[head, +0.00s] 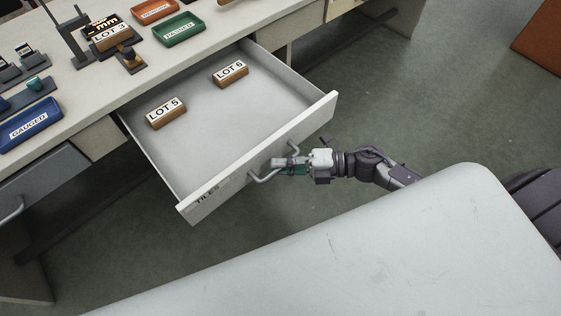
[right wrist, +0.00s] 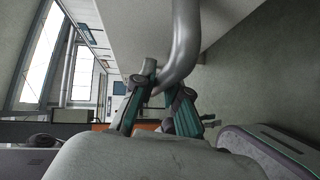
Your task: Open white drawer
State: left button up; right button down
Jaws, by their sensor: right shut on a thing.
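The white drawer (head: 265,158) is pulled well out from under the bench in the head view, its inside open to view. Its front carries a label reading TILES and a curved metal handle (head: 262,178). Two wooden blocks, LOT 5 (head: 166,112) and LOT 6 (head: 230,73), lie inside on the drawer floor. My right gripper (head: 283,164) is shut on the handle at the drawer front. In the right wrist view the handle (right wrist: 182,50) runs down between the gripper's fingers (right wrist: 160,105). My left gripper is not in view.
The bench top (head: 115,100) carries a blue GAUGED tray (head: 30,124), a green PASSED tray (head: 179,29), an orange tray (head: 154,10) and a LOT 3 block (head: 112,36). A grey drawer (head: 45,180) is at the left. Floor shows right of the drawer.

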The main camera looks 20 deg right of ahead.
jog(key=shift+s+d, duration=0.15)
jog(key=shift+s, duration=0.1)
jog(key=c, duration=1.2)
grip_release()
jog(key=v, duration=1.2)
